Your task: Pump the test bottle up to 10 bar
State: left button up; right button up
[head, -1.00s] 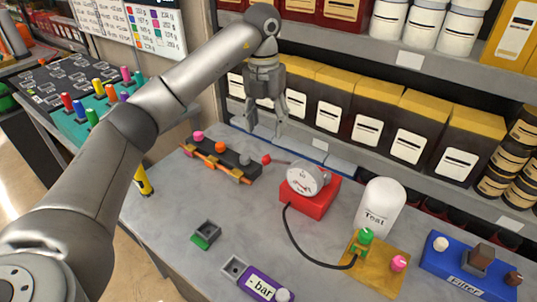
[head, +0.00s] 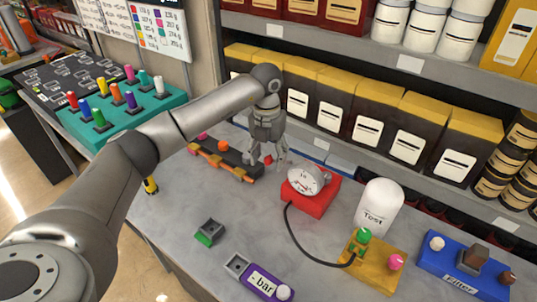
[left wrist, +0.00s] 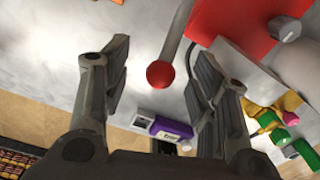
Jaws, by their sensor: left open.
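The pump is a red block (head: 312,201) with a white dial gauge (head: 304,180) on top. Its lever ends in a red ball knob (head: 268,160), which also shows in the left wrist view (left wrist: 160,74) on a grey rod. My left gripper (head: 266,162) is open, its fingers pointing down around the knob; in the left wrist view the knob appears between the two fingers (left wrist: 158,85), with no clear contact. The white test bottle (head: 380,205), marked "Test", stands on a yellow base (head: 376,270) with a green knob (head: 363,237) and a pink knob (head: 396,262). A black hose (head: 305,245) links pump and base. My right gripper is not in view.
A dark rail with coloured knobs (head: 225,160) lies just left of my left gripper. A purple "- bar" block (head: 265,284), a small green-and-grey block (head: 208,233) and a blue "Filter" block (head: 465,265) are on the table. Shelves with boxes stand behind.

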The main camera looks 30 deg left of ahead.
pick_arm(q)
grip_shut()
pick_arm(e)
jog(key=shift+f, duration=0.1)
